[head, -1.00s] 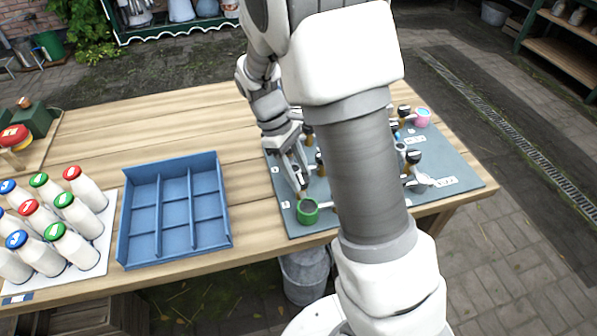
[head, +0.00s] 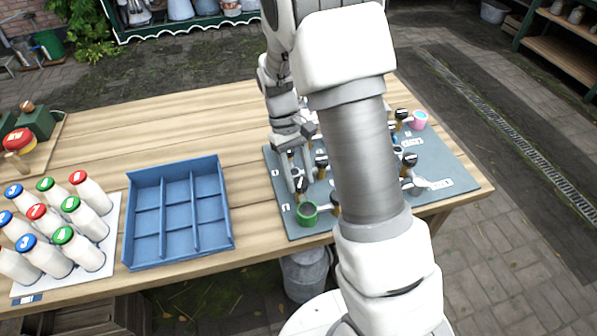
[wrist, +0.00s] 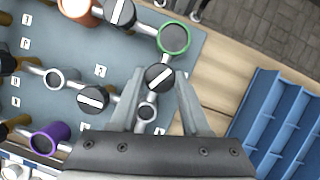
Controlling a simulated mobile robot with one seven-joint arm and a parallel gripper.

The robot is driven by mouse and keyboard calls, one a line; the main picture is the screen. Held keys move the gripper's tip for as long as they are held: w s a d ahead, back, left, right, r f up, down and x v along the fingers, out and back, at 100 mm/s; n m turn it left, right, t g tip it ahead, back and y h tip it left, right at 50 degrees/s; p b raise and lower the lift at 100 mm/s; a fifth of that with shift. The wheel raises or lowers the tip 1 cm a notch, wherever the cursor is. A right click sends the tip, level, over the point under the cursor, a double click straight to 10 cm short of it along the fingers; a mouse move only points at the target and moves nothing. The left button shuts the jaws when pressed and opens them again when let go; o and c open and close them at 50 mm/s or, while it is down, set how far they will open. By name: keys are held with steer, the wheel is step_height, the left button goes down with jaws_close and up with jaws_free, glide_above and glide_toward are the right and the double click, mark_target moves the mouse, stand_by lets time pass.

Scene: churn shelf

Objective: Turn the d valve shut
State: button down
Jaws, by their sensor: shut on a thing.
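My gripper (wrist: 158,82) is shut on a black valve knob (wrist: 160,77) with a white stripe; one finger lies on each side. The stripe runs diagonally in the wrist view, at an angle across the grey pipe. The knob stands between a green-rimmed cup (wrist: 173,38) and a grey ring fitting (wrist: 147,112). In the head view my gripper (head: 296,178) is at the left side of the grey valve board (head: 447,160), just behind the green cup (head: 307,214). I cannot read which letter belongs to this valve.
Other black knobs stand close by, one (wrist: 120,12) near the orange cup and one (wrist: 93,98) left of my fingers. A purple-rimmed cup (wrist: 50,138) is further left. A blue divided tray (head: 226,200) and several milk bottles (head: 75,250) stand left on the table.

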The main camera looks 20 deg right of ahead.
steer(key=m+y, duration=0.1)
steer(key=m, duration=0.2)
steer(key=m+y+p, duration=0.1)
steer(key=m, duration=0.2)
steer(key=shift+d+m, duration=0.2)
steer(key=shift+m, duration=0.1)
steer(key=m+t+y+p, duration=0.1)
steer(key=m+y, duration=0.1)
steer(key=m, duration=0.3)
steer(key=shift+d, duration=0.1)
steer(key=shift+m, duration=0.4)
steer(key=shift+c, duration=1.8)
jaws_free()
steer(key=p+v, duration=0.1)
steer(key=v, duration=1.6)
steer(key=shift+s+d+r, duration=0.15)
steer(key=shift+s+d, duration=0.05)
steer(key=shift+d, duration=0.2)
steer(key=shift+r, duration=0.1)
